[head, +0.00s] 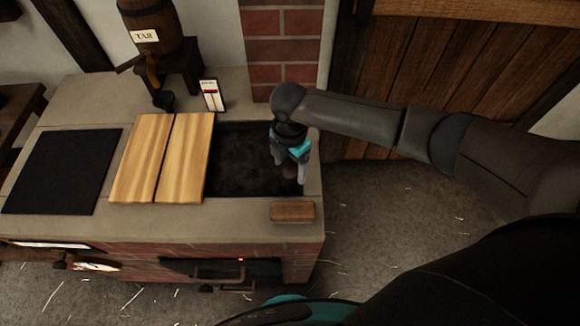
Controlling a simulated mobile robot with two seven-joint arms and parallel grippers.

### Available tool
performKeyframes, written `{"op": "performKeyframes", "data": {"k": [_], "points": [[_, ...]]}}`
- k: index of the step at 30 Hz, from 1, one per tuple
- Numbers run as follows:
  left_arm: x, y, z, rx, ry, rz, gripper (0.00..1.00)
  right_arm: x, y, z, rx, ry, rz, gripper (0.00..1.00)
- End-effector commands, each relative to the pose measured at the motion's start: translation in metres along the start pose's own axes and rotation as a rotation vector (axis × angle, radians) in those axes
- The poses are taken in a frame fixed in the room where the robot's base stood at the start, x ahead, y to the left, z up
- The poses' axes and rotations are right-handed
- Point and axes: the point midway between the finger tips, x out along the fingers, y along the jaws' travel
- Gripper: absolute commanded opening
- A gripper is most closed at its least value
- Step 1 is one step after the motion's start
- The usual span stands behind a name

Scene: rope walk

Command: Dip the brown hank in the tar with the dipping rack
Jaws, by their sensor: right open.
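The tar vat (238,165) is a dark, rough-looking rectangular opening in the stone-topped brick stove. My right gripper (290,174) points down over the right end of the vat, with its jaws open. A small dark brown shape shows at its fingers; I cannot tell what it is or whether the fingers touch it. I cannot make out the brown hank or the dipping rack as such. My left gripper is not in view.
Two pale wooden boards (184,158) lie left of the vat, and a black plate (62,171) lies farther left. A wooden block (292,211) sits on the front rim. A tar barrel (152,30) and a small gauge (211,95) stand behind. The floor at right is open.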

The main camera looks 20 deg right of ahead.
Motion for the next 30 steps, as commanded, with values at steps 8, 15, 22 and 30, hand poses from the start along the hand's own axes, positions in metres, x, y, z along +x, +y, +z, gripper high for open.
{"op": "performKeyframes", "data": {"k": [8, 15, 22, 30], "points": [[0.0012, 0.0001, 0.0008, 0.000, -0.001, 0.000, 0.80, 0.0086, 0.0000, 0.0004, 0.000, -0.001, 0.001, 0.81], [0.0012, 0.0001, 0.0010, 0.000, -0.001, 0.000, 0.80, 0.0082, -0.0001, 0.0003, 0.000, -0.001, 0.000, 0.69], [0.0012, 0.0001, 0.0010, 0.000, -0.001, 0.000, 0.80, 0.0081, 0.0000, 0.0003, 0.000, 0.000, 0.000, 0.43], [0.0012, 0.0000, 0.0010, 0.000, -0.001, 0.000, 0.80, 0.0080, -0.0001, 0.0004, 0.000, -0.001, 0.000, 0.13]]}}
